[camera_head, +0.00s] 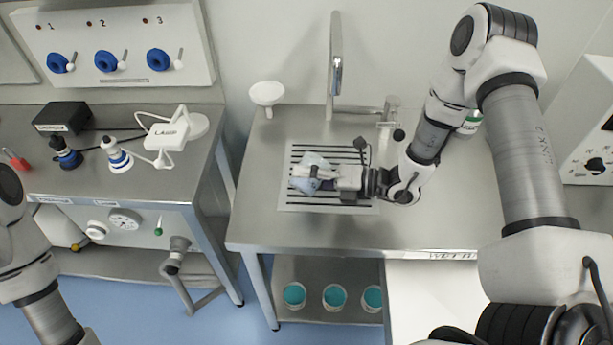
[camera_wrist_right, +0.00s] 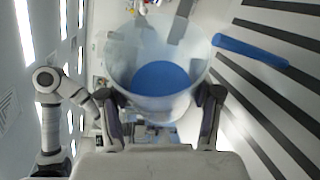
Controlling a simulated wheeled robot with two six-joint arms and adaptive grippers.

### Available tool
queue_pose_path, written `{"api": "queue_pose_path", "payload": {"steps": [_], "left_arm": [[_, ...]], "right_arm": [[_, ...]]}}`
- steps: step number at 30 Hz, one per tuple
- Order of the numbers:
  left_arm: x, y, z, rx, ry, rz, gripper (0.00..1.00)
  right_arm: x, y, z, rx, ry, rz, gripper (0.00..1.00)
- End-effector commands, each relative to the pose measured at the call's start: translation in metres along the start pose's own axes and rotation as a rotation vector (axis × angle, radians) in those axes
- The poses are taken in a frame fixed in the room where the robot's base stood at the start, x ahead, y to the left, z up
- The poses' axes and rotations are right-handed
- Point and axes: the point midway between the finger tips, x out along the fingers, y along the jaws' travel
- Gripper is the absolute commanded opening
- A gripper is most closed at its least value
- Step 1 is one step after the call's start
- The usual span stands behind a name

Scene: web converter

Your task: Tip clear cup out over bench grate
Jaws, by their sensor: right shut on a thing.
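My right gripper (camera_head: 322,174) is shut on the clear cup (camera_head: 306,186) and holds it over the bench grate (camera_head: 290,203), a metal panel with dark slots. In the right wrist view the clear cup (camera_wrist_right: 122,58) sits between the two fingers of the right gripper (camera_wrist_right: 160,112), with a blue area inside it. In the head view the cup looks tipped toward its side, partly hidden by the gripper. A blue strip (camera_wrist_right: 250,52) shows beside the cup against the grate; I cannot tell what it is. My left gripper is out of view.
A tall faucet (camera_head: 335,70) and a small tap (camera_head: 388,115) stand behind the grate. A white round-topped item (camera_head: 267,95) is at the back left. Three teal-filled cups (camera_head: 334,297) sit on the shelf below. The left bench (camera_head: 120,180) holds equipment.

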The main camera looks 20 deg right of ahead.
Motion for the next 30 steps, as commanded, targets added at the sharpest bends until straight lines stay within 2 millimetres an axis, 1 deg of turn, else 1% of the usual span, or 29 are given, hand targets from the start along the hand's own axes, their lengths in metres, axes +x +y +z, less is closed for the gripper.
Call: {"api": "queue_pose_path", "payload": {"steps": [3,6,24,30], "left_arm": [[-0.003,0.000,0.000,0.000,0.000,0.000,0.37],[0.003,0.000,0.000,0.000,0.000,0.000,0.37],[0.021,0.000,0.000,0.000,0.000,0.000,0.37],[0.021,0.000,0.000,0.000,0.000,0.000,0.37]], "right_arm": [[-0.001,0.003,0.002,0.053,0.001,0.022,0.23],[-0.001,0.003,0.003,0.094,-0.001,0.040,0.23],[-0.005,0.014,0.013,0.343,0.001,0.143,0.23],[-0.006,0.017,0.015,0.371,0.002,0.153,0.23]]}}
